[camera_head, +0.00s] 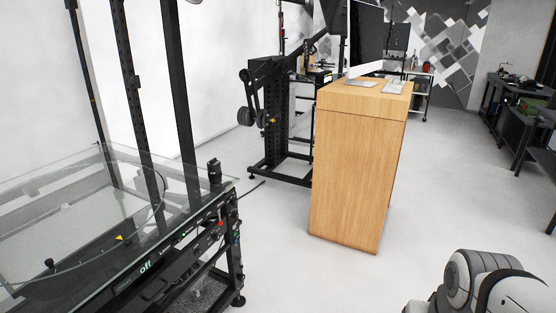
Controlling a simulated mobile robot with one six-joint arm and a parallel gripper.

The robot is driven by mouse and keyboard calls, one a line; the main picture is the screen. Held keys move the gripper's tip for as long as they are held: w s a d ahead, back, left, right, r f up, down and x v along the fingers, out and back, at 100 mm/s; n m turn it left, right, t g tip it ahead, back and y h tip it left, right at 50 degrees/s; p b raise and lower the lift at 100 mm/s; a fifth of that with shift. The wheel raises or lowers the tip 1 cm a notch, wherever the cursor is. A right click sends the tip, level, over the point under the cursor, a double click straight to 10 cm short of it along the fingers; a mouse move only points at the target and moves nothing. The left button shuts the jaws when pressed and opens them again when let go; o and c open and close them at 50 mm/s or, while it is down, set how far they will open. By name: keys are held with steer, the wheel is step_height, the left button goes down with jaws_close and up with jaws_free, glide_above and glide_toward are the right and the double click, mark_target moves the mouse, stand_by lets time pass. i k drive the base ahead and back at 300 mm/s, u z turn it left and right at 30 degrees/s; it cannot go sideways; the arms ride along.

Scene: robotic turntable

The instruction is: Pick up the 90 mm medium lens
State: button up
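A small black cylindrical lens (214,171) stands upright on the right end of the glass-topped turntable (60,176), close to its corner. I cannot read any size marking on it, so I cannot tell whether it is the 90 mm medium lens. My gripper is not in view. A rounded white and grey part of my own arm shows at the bottom right, well apart from the lens.
A tall wooden cabinet (357,180) with a monitor (367,38) stands right of centre. A black rig on a stand (268,120) is behind it. Black posts (180,95) rise beside the turntable. The floor (275,255) between turntable and cabinet is clear. Dark benches (520,115) line the right.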

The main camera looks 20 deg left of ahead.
mark_target(214, 173)
steer(key=i, duration=2.65)
steer(key=u, duration=2.55)
steer(key=i, duration=1)
